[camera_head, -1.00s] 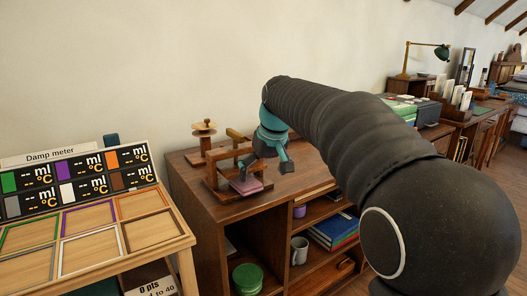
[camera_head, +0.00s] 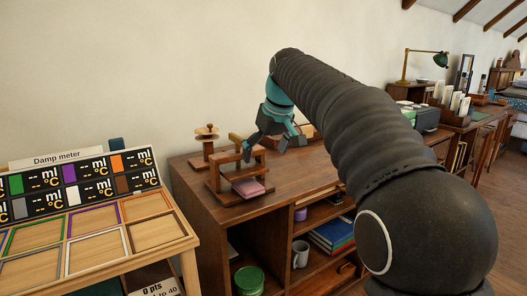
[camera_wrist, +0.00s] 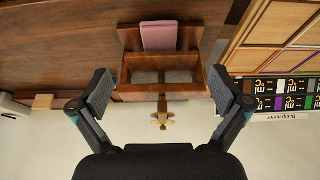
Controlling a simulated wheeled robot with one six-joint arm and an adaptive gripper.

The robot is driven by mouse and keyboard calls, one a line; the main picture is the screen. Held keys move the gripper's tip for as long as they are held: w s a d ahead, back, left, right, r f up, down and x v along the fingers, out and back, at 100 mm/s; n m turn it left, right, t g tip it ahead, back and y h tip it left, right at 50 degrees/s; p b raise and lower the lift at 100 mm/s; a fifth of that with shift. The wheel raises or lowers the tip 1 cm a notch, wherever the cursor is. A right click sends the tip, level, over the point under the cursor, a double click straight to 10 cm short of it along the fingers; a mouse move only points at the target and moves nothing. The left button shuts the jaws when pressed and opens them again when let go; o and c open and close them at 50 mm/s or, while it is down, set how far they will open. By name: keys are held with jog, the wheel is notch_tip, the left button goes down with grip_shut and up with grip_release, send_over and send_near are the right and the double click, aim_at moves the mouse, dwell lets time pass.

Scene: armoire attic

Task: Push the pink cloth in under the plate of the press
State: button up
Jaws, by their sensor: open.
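The press (camera_head: 226,196) is a small wooden frame on a base board, standing on top of the wooden cabinet; the wrist view shows it from above (camera_wrist: 125,75). The folded pink cloth (camera_head: 250,187) lies on the board at the press's front side, away from the wall. In the wrist view the cloth (camera_wrist: 158,36) runs up to the frame's front bar; whether its inner edge reaches under the plate is hidden. My gripper (camera_head: 272,148) is open and empty above the press, its fingers spread wide on either side of the frame in the wrist view (camera_wrist: 160,90).
A brass-topped wooden post (camera_head: 207,135) stands behind the press, near the wall. The damp meter stand (camera_head: 80,190) with framed compartments is at the left. Shelves below hold a mug (camera_head: 300,254) and books.

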aim_at(255, 190)
jog(key=b+x, duration=0.1)
jog(key=x, duration=1.2)
jog(key=shift+d+f, duration=0.1)
jog(key=c, duration=1.2)
